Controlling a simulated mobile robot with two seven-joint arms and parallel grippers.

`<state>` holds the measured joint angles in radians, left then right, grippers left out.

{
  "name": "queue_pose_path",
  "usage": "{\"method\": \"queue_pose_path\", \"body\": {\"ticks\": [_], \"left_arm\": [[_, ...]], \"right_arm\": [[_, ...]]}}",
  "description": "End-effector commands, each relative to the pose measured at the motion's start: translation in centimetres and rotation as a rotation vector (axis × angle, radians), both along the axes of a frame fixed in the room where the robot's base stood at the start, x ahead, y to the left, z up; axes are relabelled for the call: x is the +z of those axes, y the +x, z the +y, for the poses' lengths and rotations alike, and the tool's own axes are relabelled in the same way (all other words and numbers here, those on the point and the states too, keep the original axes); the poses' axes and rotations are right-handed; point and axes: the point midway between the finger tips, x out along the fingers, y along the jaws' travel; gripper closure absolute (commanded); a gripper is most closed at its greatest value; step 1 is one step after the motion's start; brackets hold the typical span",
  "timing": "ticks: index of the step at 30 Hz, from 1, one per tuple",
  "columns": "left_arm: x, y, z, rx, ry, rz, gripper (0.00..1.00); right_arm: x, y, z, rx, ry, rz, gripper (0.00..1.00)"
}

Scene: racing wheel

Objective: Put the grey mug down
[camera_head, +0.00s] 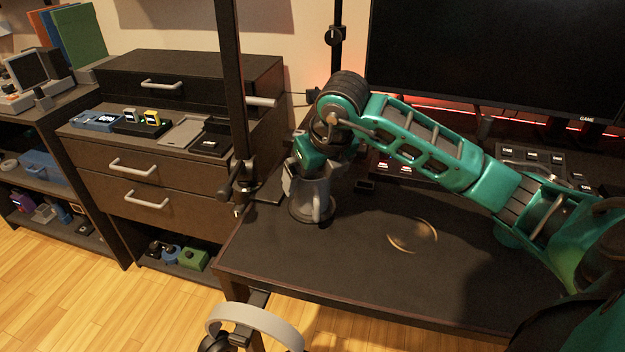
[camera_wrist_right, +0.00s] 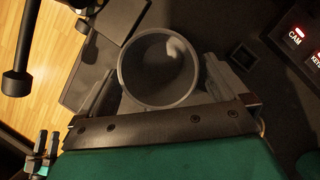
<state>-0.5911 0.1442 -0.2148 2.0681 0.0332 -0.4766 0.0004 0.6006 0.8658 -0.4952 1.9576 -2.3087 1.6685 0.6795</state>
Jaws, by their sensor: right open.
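The grey mug (camera_head: 313,204) stands upright near the left end of the dark desk (camera_head: 350,270). My right gripper (camera_head: 307,188) reaches down over it, with its fingers at the mug's sides. In the right wrist view, the round rim of the mug (camera_wrist_right: 158,70) faces the camera and its inside looks empty. The jaws of the right gripper (camera_wrist_right: 157,84) are open around it, one finger on each side. Whether either finger touches the mug is hard to tell. My left gripper is in neither view.
A dark post (camera_head: 235,100) with a clamp rises at the desk's left edge. A monitor (camera_head: 500,60) and button boxes (camera_head: 545,160) stand at the back. A ring-shaped mark (camera_head: 412,235) lies on the clear middle. Grey headphones (camera_head: 255,322) hang below the front edge.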

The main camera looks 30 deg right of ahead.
Motion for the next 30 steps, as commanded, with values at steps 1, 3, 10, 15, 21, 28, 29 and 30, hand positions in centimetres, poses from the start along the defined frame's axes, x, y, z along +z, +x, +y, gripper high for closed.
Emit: {"method": "queue_pose_path", "body": {"ticks": [1, 3, 10, 15, 21, 28, 29, 30], "left_arm": [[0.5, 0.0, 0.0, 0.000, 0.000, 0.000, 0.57], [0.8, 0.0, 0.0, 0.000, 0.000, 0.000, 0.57], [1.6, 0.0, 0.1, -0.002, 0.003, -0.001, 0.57], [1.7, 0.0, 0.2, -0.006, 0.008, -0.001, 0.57], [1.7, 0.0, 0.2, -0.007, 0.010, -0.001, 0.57], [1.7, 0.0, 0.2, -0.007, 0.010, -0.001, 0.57], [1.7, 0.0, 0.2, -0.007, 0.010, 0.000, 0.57], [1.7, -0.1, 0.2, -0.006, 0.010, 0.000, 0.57]], "right_arm": [[1.5, -0.4, 0.0, 0.000, -0.003, -0.005, 0.00], [3.0, -1.0, 0.0, 0.000, -0.003, -0.004, 0.00], [6.8, -2.6, 0.2, 0.000, -0.001, -0.003, 0.00], [8.0, -3.2, 0.2, -0.001, -0.001, -0.001, 0.00], [8.2, -3.4, 0.2, -0.001, 0.000, 0.001, 0.00], [8.1, -3.3, 0.2, -0.001, -0.001, 0.000, 0.00], [8.1, -3.3, 0.2, -0.001, -0.001, 0.000, 0.00], [8.1, -3.3, 0.2, -0.001, -0.001, 0.000, 0.00]]}}
